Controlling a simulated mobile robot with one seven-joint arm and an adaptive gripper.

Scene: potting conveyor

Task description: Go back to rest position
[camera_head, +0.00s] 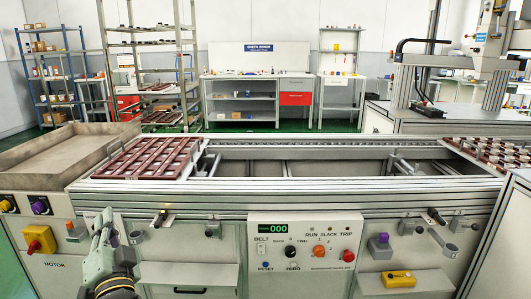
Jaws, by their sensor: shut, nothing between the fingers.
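Part of my arm, a pale grey-green link with a dark joint, rises at the lower left in front of the conveyor bench. I cannot make out my gripper's fingers in this view. The conveyor (320,184) runs across the middle behind my arm. A maroon slatted tray (135,160) lies on its left end, and another maroon tray (500,155) lies at its right end. The control panel (302,254) on the front has a green display reading 000, with knobs and a red button.
A shallow metal tray (60,152) sits at the left. A yellow box (398,279) lies on a low shelf at the front right. Small fittings stick out from the bench front. Shelving (158,70) and a workbench (240,98) stand behind, with green floor between.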

